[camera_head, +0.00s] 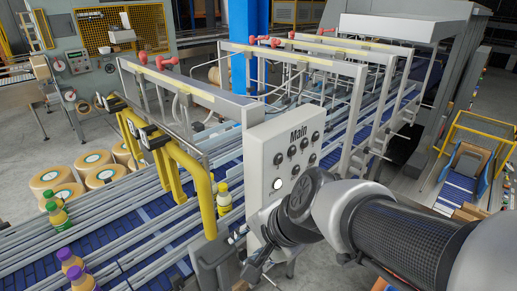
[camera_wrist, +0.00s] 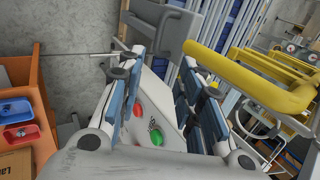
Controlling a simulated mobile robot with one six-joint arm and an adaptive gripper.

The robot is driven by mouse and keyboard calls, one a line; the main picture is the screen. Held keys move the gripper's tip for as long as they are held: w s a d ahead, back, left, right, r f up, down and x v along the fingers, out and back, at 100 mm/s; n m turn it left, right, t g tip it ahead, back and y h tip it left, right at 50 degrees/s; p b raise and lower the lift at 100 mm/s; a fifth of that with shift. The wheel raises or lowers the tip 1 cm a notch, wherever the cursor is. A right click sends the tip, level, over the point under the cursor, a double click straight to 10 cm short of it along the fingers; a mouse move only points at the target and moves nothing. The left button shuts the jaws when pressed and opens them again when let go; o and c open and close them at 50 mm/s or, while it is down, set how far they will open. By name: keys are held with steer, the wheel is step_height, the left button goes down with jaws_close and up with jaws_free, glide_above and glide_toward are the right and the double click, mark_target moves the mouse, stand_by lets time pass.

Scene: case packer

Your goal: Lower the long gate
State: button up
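A yellow tubular gate (camera_head: 203,182) stands upright across the blue conveyor, left of the white control box. In the wrist view yellow tubes (camera_wrist: 245,77) cross the upper right, to the right of my gripper. I cannot tell for sure which barrier is the long gate. My gripper (camera_wrist: 160,62) is open and empty, with a gap between its two blue-padded fingers. In the head view my gripper (camera_head: 257,264) is low, in front of and below the control box, right of the yellow gate and apart from it.
The white control box labelled Main (camera_head: 290,158) is close to my arm. A panel with red and green buttons (camera_wrist: 148,125) shows between my fingers. Bottles (camera_head: 224,198) stand on the conveyor (camera_head: 130,222). Metal frames with red knobs (camera_head: 190,90) rise behind. An orange shelf (camera_wrist: 38,110) is at the left.

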mark_target(224, 258)
steer(key=b+x, duration=0.4)
steer(key=x, duration=1.3)
steer(key=shift+d+f, duration=0.1)
steer(key=shift+c, duration=0.3)
jaws_close()
